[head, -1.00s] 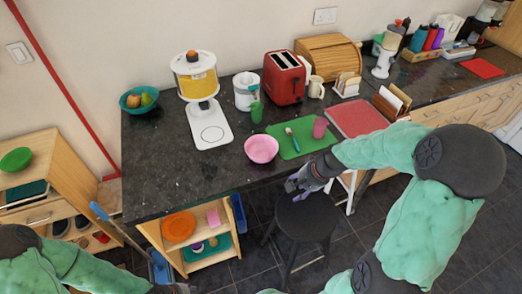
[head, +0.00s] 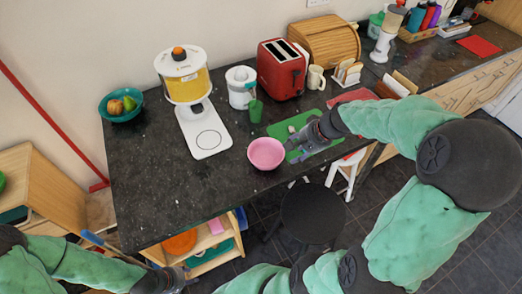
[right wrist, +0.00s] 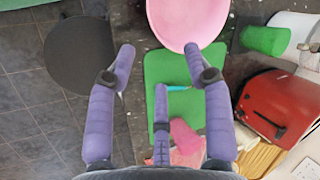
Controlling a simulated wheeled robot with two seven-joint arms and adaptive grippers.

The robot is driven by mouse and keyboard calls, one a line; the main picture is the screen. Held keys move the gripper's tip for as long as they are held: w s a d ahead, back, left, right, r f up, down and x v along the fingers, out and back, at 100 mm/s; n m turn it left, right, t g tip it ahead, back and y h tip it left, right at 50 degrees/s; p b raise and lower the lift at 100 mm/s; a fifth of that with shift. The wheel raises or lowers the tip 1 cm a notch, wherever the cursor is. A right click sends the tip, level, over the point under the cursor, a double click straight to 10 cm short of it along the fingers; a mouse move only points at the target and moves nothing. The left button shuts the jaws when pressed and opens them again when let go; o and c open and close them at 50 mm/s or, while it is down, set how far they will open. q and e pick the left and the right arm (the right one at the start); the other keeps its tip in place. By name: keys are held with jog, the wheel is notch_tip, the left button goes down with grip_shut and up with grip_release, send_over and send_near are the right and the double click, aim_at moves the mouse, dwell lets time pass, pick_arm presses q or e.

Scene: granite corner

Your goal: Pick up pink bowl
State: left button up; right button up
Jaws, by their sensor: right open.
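The pink bowl (head: 266,153) stands upright on the dark counter near its front edge. It also shows at the top of the right wrist view (right wrist: 188,18), cut off by the frame, and looks empty. My right gripper (head: 292,152) is over the green mat, just right of the bowl. In the right wrist view its purple fingers (right wrist: 159,50) are spread apart with nothing between the tips, and the bowl lies beyond them. My left gripper (head: 168,281) is low at the bottom left, far from the bowl; its fingers are unclear.
The green mat (right wrist: 158,75) carries a pink cup (right wrist: 186,138) and a teal utensil. A black stool (head: 312,213) is below the counter edge.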

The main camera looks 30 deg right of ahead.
aim_at(266, 156)
jog(key=x, duration=0.3)
jog(key=shift+s+a+f+b, duration=0.1)
jog(key=shift+f+b, duration=0.3)
jog(key=shift+w+f, duration=0.3)
jog(key=b+x, duration=0.2)
jog(key=x, duration=0.3)
jog(key=shift+s+f, duration=0.1)
jog(key=shift+f, duration=0.05)
grip_shut()
